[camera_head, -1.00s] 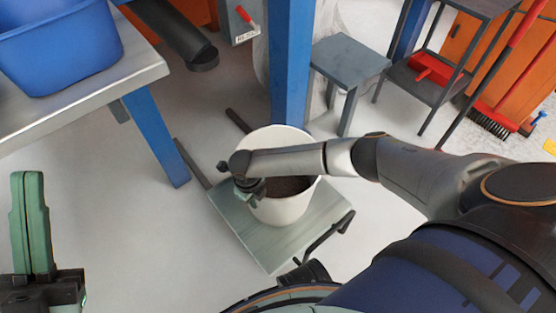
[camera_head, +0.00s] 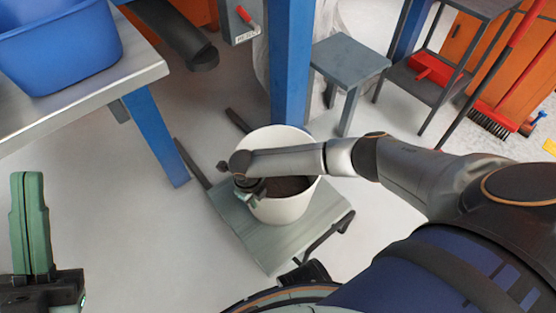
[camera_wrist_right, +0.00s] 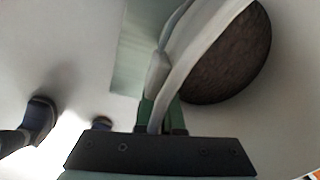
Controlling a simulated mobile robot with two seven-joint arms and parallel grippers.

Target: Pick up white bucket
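The white bucket (camera_head: 285,207) stands upright on a grey-green platform (camera_head: 235,228) and has dark, grainy material inside. My right gripper (camera_head: 250,197) is at the bucket's left rim, partly hidden by its own wrist. In the right wrist view, the green fingers of this gripper (camera_wrist_right: 162,113) are close together on either side of the bucket's pale rim (camera_wrist_right: 200,45), and appear shut on it. The grey handle (camera_wrist_right: 172,25) runs along the rim there. My left gripper (camera_head: 30,222) is at the lower left, far from the bucket, with its green fingers together and empty.
A blue post (camera_head: 290,70) stands right behind the bucket. A metal table (camera_head: 130,65) with a blue bin (camera_head: 60,50) is at the upper left. A grey stool (camera_head: 349,62) and a dark shelf (camera_head: 425,85) are behind to the right. The floor left of the platform is clear.

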